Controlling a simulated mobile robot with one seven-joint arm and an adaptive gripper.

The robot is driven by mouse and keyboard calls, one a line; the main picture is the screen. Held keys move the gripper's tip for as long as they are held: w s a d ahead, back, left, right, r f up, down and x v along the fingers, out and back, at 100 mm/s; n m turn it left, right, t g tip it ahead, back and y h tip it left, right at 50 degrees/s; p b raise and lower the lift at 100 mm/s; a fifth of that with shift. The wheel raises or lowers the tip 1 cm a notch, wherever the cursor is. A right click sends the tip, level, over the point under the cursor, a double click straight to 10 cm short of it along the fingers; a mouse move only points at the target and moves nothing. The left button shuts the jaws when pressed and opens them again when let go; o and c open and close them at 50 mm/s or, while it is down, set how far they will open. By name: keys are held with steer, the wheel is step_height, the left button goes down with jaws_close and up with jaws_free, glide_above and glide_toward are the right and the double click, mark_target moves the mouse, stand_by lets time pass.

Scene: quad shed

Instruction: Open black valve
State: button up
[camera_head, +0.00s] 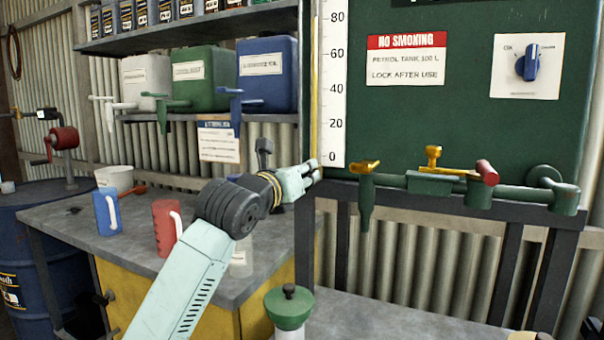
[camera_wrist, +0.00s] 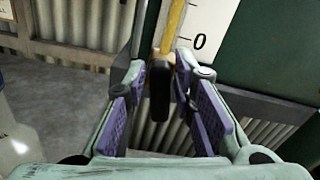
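A black valve handle (camera_wrist: 159,92) hangs at the foot of a yellow strip beside the white gauge in the wrist view. My gripper (camera_wrist: 165,112) is open, its purple pads apart on either side of the handle's line. The handle lies between or just beyond the fingertips, and I cannot tell whether either pad touches it. In the head view my gripper (camera_head: 313,172) reaches the lower left edge of the green tank panel, and the handle is hidden there.
The green tank panel (camera_head: 470,125) carries a blue knob (camera_head: 530,63). Below it runs a green pipe (camera_head: 520,195) with gold levers (camera_head: 433,155) and a red-ended handle (camera_head: 487,172). A workbench (camera_head: 60,230) holds a blue mug (camera_head: 106,212) and a red mug (camera_head: 164,227). Tapped cans stand behind.

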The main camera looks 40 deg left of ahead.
jaws_close()
steer(key=shift+f+m+b, duration=0.25)
steer(key=shift+m+b, duration=0.35)
steer(key=shift+b, duration=0.55)
steer(key=shift+d+r+m+b, duration=0.1)
steer(key=shift+d+m+b, duration=0.05)
steer(key=shift+m+b, duration=0.55)
steer(key=shift+r, duration=0.2)
